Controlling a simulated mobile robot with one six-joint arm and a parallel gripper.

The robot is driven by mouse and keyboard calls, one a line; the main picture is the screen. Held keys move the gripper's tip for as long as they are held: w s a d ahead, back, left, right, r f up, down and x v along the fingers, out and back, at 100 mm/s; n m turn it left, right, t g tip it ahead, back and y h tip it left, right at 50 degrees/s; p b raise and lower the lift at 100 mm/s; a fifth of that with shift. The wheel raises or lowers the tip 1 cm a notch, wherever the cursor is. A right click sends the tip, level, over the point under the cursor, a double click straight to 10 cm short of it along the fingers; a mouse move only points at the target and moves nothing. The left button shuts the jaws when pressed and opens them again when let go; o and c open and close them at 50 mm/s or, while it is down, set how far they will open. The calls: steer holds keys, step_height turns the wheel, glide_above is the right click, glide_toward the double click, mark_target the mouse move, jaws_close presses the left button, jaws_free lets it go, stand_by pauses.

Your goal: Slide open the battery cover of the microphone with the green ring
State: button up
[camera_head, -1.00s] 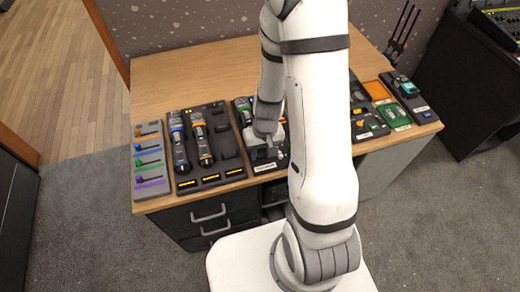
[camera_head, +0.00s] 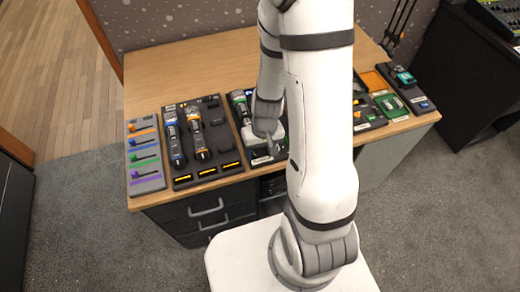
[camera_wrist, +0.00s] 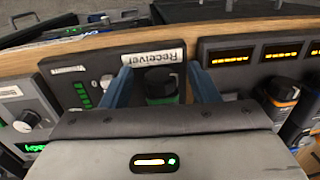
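The microphone with the green ring lies in the dark tray marked Receiver (camera_wrist: 112,68). In the head view its upper part (camera_head: 239,97) shows left of my arm, and the rest is hidden by my wrist. In the wrist view its dark end with a green band (camera_wrist: 160,86) sits between my two finger tips. My gripper (camera_wrist: 163,84) is open, with one blue-grey finger on each side of that end. I cannot tell whether the fingers touch it. The battery cover is not clear to see. In the head view my gripper (camera_head: 271,146) is low over the tray's front part.
A tray left of it holds a blue-ringed microphone (camera_head: 174,140) and an orange-ringed microphone (camera_head: 197,135); the latter also shows in the wrist view (camera_wrist: 282,92). A fader panel (camera_head: 145,155) is at the far left. More trays stand right of my arm. The desk's back (camera_head: 190,75) is clear.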

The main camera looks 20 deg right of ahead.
mark_target(262, 151)
steer(key=shift+d+r+p, duration=0.2)
steer(key=shift+r+p, duration=0.1)
steer(key=shift+r, duration=1.65)
steer(key=shift+d+r+p, duration=0.15)
steer(key=shift+r+p, duration=0.1)
steer(key=shift+r, duration=1.7)
steer(key=shift+r, duration=0.3)
steer(key=s+r+t, duration=0.1)
steer(key=s+r, duration=0.1)
steer(key=r, duration=0.4)
steer(key=s+r+t, duration=0.1)
steer(key=s+r, duration=0.2)
steer(key=r, duration=0.3)
steer(key=s+r+t+h, duration=0.1)
steer(key=s+r, duration=0.1)
steer(key=r, duration=0.4)
steer(key=shift+s+a+r, duration=0.15)
steer(key=shift+s+a, duration=0.15)
